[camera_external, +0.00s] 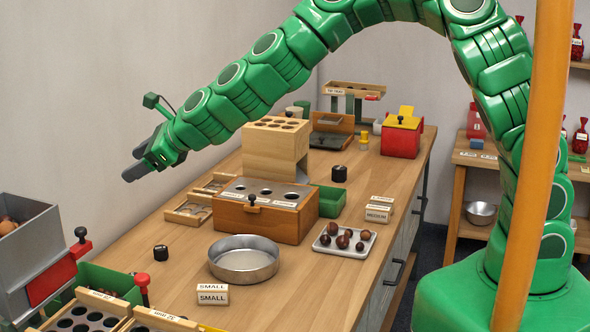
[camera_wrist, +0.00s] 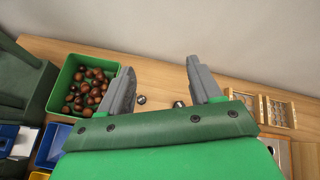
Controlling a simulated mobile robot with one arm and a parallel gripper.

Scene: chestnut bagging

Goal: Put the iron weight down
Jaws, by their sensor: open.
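A small black cylinder (camera_external: 160,252) that looks like an iron weight stands upright on the wooden table (camera_external: 290,300), left of the round metal pan. A similar black cylinder (camera_external: 339,173) stands farther back by the green tray; I cannot tell which is the task's weight. My gripper (camera_external: 128,163) is raised high above the table's left side, apart from both cylinders. In the wrist view my gripper (camera_wrist: 160,66) has its fingers spread, with nothing held. Two small dark, shiny things, one here (camera_wrist: 141,99), show on the tabletop below, between the fingers.
A green bin of chestnuts (camera_wrist: 65,118) lies left in the wrist view. The metal pan (camera_external: 245,275), wooden box with holes (camera_external: 258,222) and chestnut tray (camera_external: 320,249) fill the table's middle. A grey hopper (camera_external: 35,255) stands at the left edge. Bare wood surrounds the nearer cylinder.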

